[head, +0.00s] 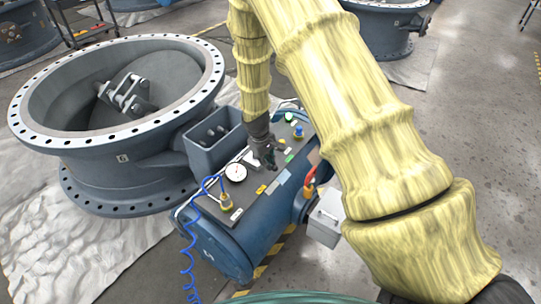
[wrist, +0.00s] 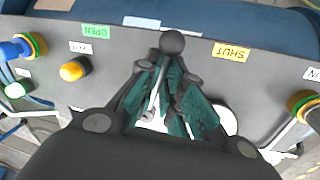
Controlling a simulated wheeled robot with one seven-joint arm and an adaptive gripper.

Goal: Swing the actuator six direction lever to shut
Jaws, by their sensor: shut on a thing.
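The actuator (head: 245,240) is a blue cylinder with a dark grey panel on top, beside a large valve body (head: 122,175) marked 6. The direction lever has a dark ball knob (wrist: 172,42) and a thin metal rod. My gripper (head: 267,163), with teal finger pads in the wrist view (wrist: 172,95), is shut around the rod below the knob. The knob shows between the green OPEN label (wrist: 95,31) and the yellow SHUT label (wrist: 231,52). The lever's base is mostly hidden by my fingers.
A round gauge (head: 235,172), a fitting with a coiled blue hose (head: 187,262) and a blue-and-yellow fitting (head: 298,132) stand on the panel. A yellow button (wrist: 73,69) is left of my gripper in the wrist view. Open floor (head: 480,150) lies at right.

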